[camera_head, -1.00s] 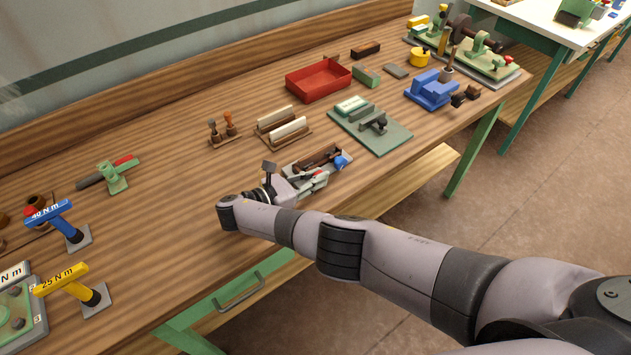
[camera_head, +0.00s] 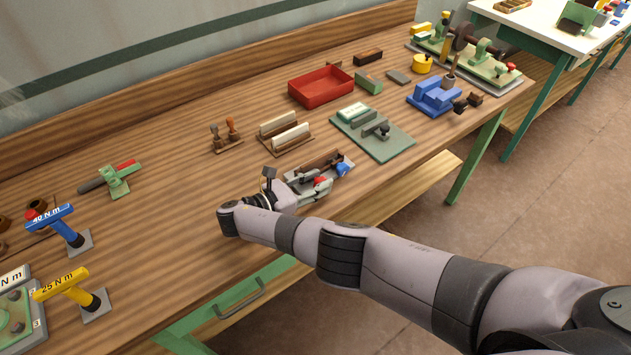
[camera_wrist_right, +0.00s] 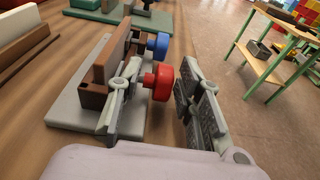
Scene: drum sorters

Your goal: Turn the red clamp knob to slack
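The red clamp knob (camera_wrist_right: 160,82) sits on the near side of a brown block fixture on a grey base plate (camera_wrist_right: 70,113). In the head view the red knob (camera_head: 320,181) shows beside my right gripper. A blue knob (camera_wrist_right: 160,45) is on the same fixture, farther out, and also shows in the head view (camera_head: 343,170). My right gripper (camera_wrist_right: 165,98) is open, with one finger on each side of the red knob in the wrist view. A gap shows on the right finger's side; I cannot tell whether the left finger touches. My left gripper is out of view.
A green plate (camera_head: 385,144) with a small fixture lies beyond. A rack with white blocks (camera_head: 285,134), a red tray (camera_head: 321,90) and a blue vise (camera_head: 433,96) stand farther back. Torque tools stand at left. The bench front edge runs close below my right arm.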

